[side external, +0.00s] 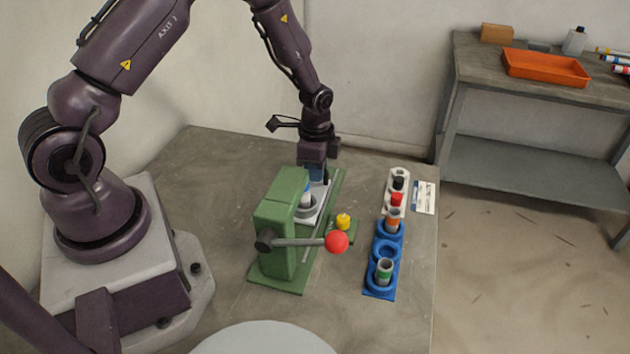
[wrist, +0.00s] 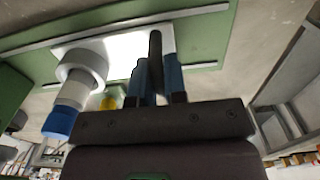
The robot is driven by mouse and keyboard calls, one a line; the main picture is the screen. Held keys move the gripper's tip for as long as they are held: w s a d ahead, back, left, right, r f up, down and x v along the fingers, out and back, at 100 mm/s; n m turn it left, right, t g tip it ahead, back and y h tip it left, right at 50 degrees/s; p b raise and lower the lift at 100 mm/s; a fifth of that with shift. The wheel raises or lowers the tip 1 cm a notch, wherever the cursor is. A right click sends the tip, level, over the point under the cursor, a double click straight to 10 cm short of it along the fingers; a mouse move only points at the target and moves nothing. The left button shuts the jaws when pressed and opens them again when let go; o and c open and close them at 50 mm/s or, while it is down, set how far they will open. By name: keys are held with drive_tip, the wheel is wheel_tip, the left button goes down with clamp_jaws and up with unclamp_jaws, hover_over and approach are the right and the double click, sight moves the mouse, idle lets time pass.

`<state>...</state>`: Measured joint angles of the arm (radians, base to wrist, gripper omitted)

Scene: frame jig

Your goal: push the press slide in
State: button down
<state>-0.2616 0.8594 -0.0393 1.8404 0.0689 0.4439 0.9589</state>
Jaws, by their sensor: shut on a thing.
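The green press (side external: 282,225) stands on the table, with a lever ending in a red ball (side external: 337,243). Its light grey slide (side external: 320,204) lies on the green base, and in the wrist view it is a bright plate (wrist: 122,48). A pale ring holder (wrist: 82,62) on the slide carries a white and blue part (wrist: 62,118). My gripper (side external: 314,178) is above the slide's far end. In the wrist view its blue fingers (wrist: 158,80) are shut on a dark upright post (wrist: 155,48) on the slide. The post is hidden in the side view.
A yellow knob (side external: 343,221) sits right of the base. A blue rack (side external: 386,250) holds orange and green-banded parts; a pale rack behind it holds black and red ones. A label card (side external: 424,197) lies at the right edge. A bench with an orange tray (side external: 546,68) stands beyond.

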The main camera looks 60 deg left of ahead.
drive_tip(key=shift+s+d, duration=1.7)
drive_tip(key=shift+d, duration=0.05)
drive_tip(key=shift+s+d, duration=0.35)
drive_tip(key=shift+s, duration=0.05)
drive_tip(key=c, duration=1.2)
unclamp_jaws()
drive_tip(key=shift+o, duration=0.2)
wheel_tip(320, 180, up, 7)
